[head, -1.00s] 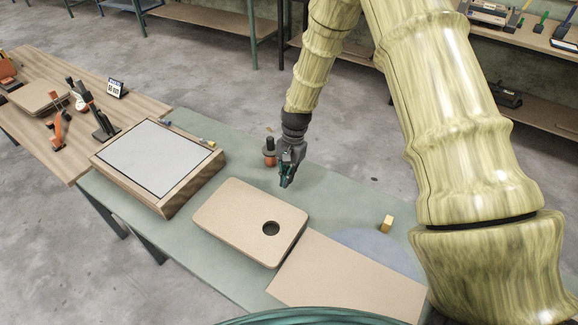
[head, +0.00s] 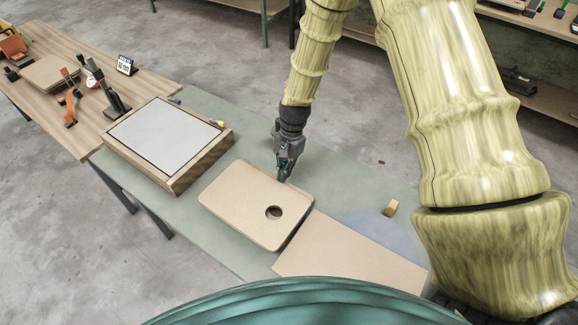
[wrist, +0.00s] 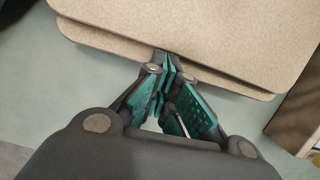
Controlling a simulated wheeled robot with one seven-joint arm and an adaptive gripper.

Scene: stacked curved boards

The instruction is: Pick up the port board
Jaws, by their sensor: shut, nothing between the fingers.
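The port board, a tan board with rounded corners and a round dark hole, (head: 240,199) lies on the green table mat in the head view. In the wrist view two tan layers (wrist: 220,30) show, one on the other with edges offset; the hole is not visible there. My gripper (head: 282,177) is at the board's far edge, pointing down. In the wrist view my gripper (wrist: 167,68) has its teal-padded fingers together at the layers' edge, with nothing between them. Whether they touch the edge I cannot tell.
A flat tan panel (head: 350,259) lies right beside the port board. A wooden box with a pale top (head: 165,138) stands to the left. A small yellow block (head: 391,208) is at the right. Green mat (head: 335,183) is clear behind the board.

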